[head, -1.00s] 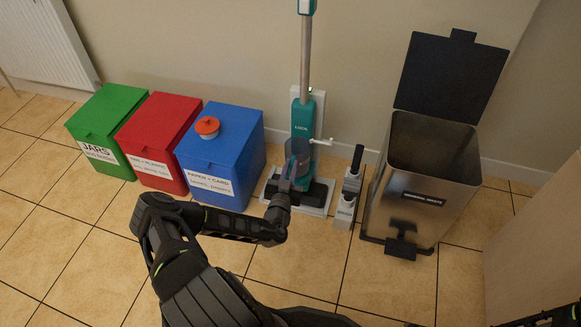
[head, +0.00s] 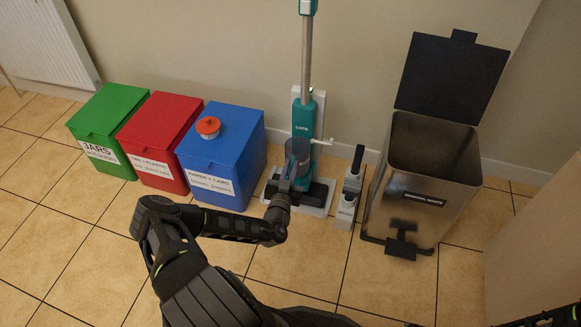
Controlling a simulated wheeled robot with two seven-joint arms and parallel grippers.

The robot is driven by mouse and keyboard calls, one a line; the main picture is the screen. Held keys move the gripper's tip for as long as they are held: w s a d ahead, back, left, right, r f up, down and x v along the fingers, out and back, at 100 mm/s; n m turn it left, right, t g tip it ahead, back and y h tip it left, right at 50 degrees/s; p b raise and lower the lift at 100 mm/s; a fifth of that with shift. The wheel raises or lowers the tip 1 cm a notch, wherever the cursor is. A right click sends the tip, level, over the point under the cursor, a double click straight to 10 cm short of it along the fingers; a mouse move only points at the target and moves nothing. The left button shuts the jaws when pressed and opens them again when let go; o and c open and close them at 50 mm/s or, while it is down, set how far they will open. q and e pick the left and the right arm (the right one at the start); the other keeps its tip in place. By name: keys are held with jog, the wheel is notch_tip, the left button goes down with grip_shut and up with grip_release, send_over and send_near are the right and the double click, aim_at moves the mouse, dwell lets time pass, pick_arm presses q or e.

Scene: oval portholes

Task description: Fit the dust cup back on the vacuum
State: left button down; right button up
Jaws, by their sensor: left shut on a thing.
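The teal and grey upright vacuum (head: 304,118) stands on a light base against the back wall. The dust cup (head: 299,150), a dark see-through cylinder, is at the lower front of the vacuum's body. My left gripper (head: 289,178) is at the cup and is shut on it; the fingers are small and partly hidden by my wrist. The cup looks upright and against the body, but I cannot tell whether it is seated. A white lever (head: 322,142) sticks out to the right of the body. My right gripper is not in view.
An orange-red round lid-like piece (head: 208,127) lies on the blue bin (head: 232,150). Red (head: 160,135) and green (head: 105,122) bins stand further left. A steel pedal bin (head: 425,180) with its lid open stands right, beside a small grey holder (head: 348,195).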

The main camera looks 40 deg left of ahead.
pick_arm(q)
jog(key=shift+f, duration=0.15)
jog(key=shift+f+b, duration=0.9)
jog(key=shift+f, duration=0.25)
jog(key=shift+f+b, duration=0.35)
jog(key=shift+b, duration=0.05)
jog(key=shift+f, duration=0.1)
dwell(0.7)
jog(key=c, duration=1.4)
grip_release()
